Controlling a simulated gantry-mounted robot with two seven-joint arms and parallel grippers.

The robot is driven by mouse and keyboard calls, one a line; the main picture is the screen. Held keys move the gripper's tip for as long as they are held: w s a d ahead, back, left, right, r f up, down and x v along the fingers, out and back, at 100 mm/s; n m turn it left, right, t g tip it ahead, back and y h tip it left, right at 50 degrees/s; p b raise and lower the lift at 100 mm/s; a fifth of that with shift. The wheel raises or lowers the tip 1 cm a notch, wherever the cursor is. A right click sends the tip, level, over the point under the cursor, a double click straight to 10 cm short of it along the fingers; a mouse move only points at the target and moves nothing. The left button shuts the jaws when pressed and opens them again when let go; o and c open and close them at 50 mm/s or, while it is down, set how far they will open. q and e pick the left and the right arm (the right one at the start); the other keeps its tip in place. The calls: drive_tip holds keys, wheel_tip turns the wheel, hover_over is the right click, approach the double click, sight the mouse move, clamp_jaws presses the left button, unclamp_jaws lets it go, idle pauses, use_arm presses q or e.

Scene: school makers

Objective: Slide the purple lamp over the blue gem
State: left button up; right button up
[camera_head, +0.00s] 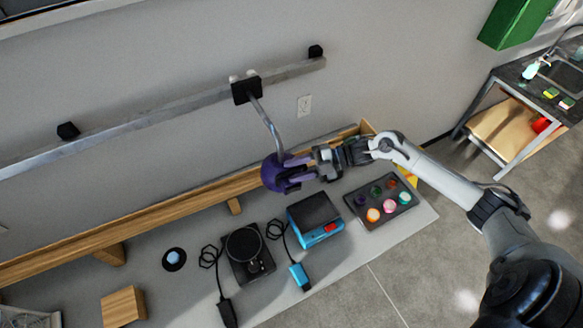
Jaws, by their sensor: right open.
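The purple lamp (269,173) hangs on a bent grey arm from a black slider (246,89) on the metal wall rail (165,110). The blue gem (174,257) sits on a small round black base on the bench, to the left of and below the lamp in the picture. My right gripper (291,171) is open at the right side of the lamp, its fingers reaching to the lamp head. Whether they touch it is hard to tell. My left gripper is not in view.
The bench (195,290) holds a round black device (245,250), a blue-and-black box (315,218) with cables, a tray (366,221) of several coloured gems and a wooden block (123,306). Black stops (68,131) sit near the rail's left part and right end.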

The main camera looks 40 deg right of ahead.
drive_tip(key=shift+w+a+f, duration=0.15)
drive_tip(key=shift+w+a, duration=0.25)
drive_tip(key=shift+a, duration=0.2)
clamp_jaws()
